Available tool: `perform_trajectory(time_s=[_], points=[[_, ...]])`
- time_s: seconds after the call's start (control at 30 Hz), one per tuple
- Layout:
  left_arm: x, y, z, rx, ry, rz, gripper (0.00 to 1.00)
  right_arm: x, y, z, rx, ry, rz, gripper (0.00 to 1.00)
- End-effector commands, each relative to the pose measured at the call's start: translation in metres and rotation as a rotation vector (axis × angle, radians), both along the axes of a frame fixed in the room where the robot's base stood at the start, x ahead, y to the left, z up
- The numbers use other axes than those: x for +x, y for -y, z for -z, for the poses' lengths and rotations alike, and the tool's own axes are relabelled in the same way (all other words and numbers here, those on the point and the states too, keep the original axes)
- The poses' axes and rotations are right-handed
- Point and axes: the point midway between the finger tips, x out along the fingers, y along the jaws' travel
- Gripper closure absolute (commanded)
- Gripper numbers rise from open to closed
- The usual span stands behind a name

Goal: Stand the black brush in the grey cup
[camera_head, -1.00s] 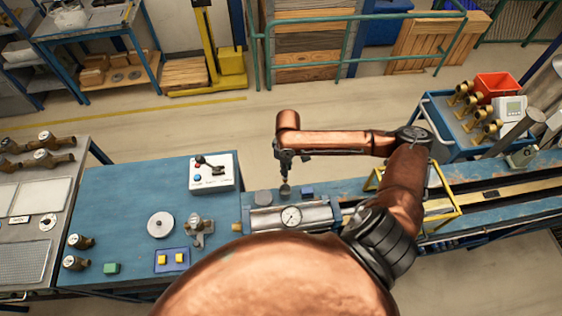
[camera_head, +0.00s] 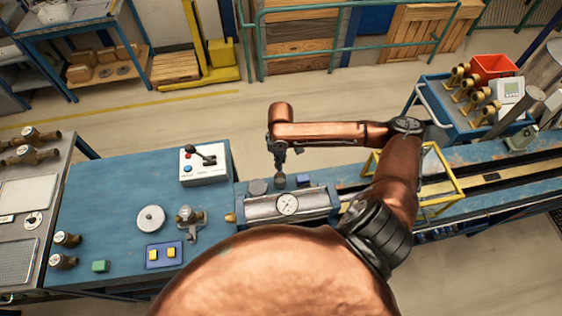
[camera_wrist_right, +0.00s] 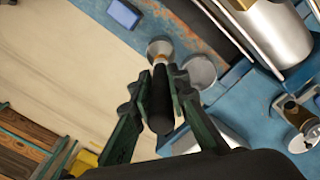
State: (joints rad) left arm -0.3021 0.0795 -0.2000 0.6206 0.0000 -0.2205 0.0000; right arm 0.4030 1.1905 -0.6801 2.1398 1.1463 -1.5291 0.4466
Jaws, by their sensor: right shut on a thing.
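My right gripper (camera_head: 280,153) hangs over the back edge of the blue bench, beyond the gauge device. In the right wrist view my right gripper (camera_wrist_right: 155,90) is shut on the black brush (camera_wrist_right: 160,105). The brush's dark handle is between the fingers, and its pale, wider end (camera_wrist_right: 159,47) points away from the wrist. A grey round thing, which looks like the cup (camera_wrist_right: 199,72), is right beside that end; it also shows in the head view (camera_head: 258,187). I cannot tell how high the brush end is above the bench. My left gripper is not in view.
The gauge device (camera_head: 287,206) stands just in front of the cup. A small blue block (camera_head: 303,180) lies to the right. A white control box (camera_head: 205,162) with a lever stands to the left. A yellow frame (camera_head: 440,185) stands further right.

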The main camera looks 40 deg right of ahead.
Motion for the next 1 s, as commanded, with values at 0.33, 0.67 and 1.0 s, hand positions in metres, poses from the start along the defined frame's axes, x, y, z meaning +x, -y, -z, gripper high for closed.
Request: perform_trajectory(time_s=[0.33,0.67,1.0], points=[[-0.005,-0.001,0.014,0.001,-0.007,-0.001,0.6,0.0,0.0,0.025,0.0,0.0,0.0,1.0],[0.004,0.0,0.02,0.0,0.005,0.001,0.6,0.0,-0.001,0.05,0.001,0.0,-0.001,1.0],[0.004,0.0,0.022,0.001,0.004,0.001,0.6,0.0,0.0,0.059,0.0,0.0,0.0,1.0]])
